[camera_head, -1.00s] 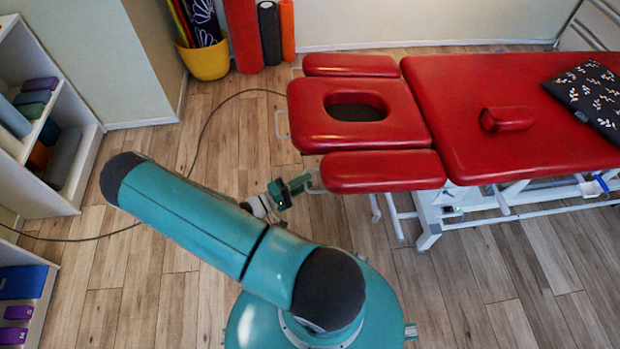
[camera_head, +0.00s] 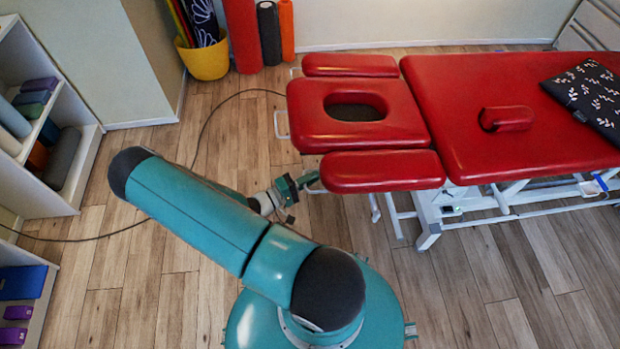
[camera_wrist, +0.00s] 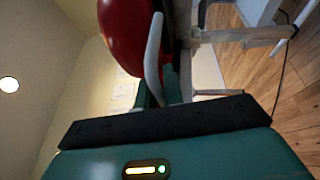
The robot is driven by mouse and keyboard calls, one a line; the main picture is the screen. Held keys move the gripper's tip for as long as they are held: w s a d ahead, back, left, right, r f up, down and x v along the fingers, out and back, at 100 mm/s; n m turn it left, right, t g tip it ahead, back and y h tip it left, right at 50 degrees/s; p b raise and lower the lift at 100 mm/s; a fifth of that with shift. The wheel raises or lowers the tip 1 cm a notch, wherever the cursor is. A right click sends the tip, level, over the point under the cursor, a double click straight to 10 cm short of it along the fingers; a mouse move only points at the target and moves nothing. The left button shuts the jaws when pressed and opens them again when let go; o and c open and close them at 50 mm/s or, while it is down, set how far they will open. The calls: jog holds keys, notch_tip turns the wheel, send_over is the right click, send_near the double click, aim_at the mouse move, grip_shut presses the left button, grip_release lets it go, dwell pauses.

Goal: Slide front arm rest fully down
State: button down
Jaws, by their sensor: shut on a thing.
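The front arm rest (camera_head: 382,171) is a red padded bar on the near side of the treatment table's head end. It sits beside the head section (camera_head: 325,132) with the face hole, at about its height. My gripper (camera_head: 309,180) is at the left end of this arm rest, shut on its pale handle. In the wrist view the white curved handle (camera_wrist: 153,58) rises from between my green fingers (camera_wrist: 160,92), with the red pad (camera_wrist: 122,35) beside it. The exact grip is partly hidden behind the gripper body.
The far arm rest (camera_head: 350,65) and the red table top (camera_head: 500,140) lie beyond. White table legs (camera_head: 430,225) stand under the near side. A shelf (camera_head: 85,150) is at the left, a yellow bin (camera_head: 205,62) at the back. Floor below the arm rest's left end is clear.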

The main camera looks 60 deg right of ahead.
notch_tip(320, 180, down, 16)
jog(key=w+a, duration=0.1)
jog(key=shift+w+a+f, duration=0.15)
jog(key=shift+w+f, duration=0.05)
jog(key=shift+f, duration=0.05)
jog(key=c, duration=1.5)
grip_release()
jog(key=v, duration=1.3)
jog(key=shift+w+a, duration=0.2)
jog(key=shift+a, duration=0.1)
